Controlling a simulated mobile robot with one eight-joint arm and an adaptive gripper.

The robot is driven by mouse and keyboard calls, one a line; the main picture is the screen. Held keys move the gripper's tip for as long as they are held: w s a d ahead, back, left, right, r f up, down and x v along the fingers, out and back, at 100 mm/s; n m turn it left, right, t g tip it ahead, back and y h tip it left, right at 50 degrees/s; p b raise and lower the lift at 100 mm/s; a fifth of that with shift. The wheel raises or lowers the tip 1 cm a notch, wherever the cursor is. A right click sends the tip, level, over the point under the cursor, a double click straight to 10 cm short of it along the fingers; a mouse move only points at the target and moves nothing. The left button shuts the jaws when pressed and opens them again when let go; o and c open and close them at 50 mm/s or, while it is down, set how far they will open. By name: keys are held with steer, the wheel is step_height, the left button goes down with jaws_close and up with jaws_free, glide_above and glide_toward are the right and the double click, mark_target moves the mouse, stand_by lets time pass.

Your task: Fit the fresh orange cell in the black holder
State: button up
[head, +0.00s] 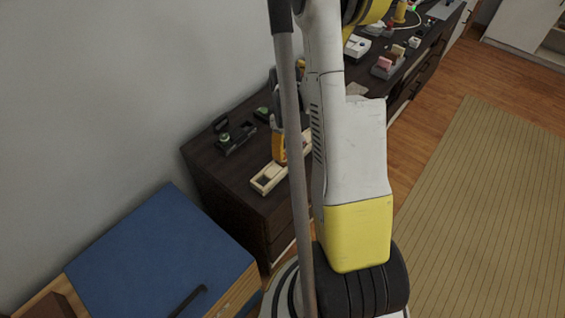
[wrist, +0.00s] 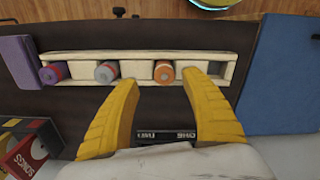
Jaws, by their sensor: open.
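The orange cell (wrist: 164,76) has a pale end and sits in a slot of the long cream tray (wrist: 84,56). My gripper (wrist: 160,82) is open, its yellow fingers on either side of the orange cell and not closed on it. In the head view my gripper (head: 279,147) is partly hidden behind my arm, beside the near end of the tray (head: 264,182). A black object with pale lettering (wrist: 168,136) shows between the fingers near the palm. A black holder-like piece (head: 234,140) lies on the dresser; I cannot tell whether they are the same thing.
The tray also holds a grey cell (wrist: 106,72) and a purple cell with a reddish end (wrist: 50,75). A purple block (wrist: 18,62) stands at its left end. A red box (wrist: 24,156) is at lower left. A blue-topped cabinet (head: 160,252) stands beside the dark dresser (head: 212,170).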

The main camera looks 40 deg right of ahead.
mark_target(283, 161)
steer(key=f, duration=0.1)
steer(key=f+b, duration=0.1)
steer(key=f, duration=0.1)
steer(key=f+b, duration=0.1)
steer(key=f, duration=0.1)
steer(key=shift+w+a, duration=0.1)
steer(key=shift+a, duration=0.3)
steer(key=shift+r, duration=0.15)
jaws_close()
steer(key=shift+r, duration=0.15)
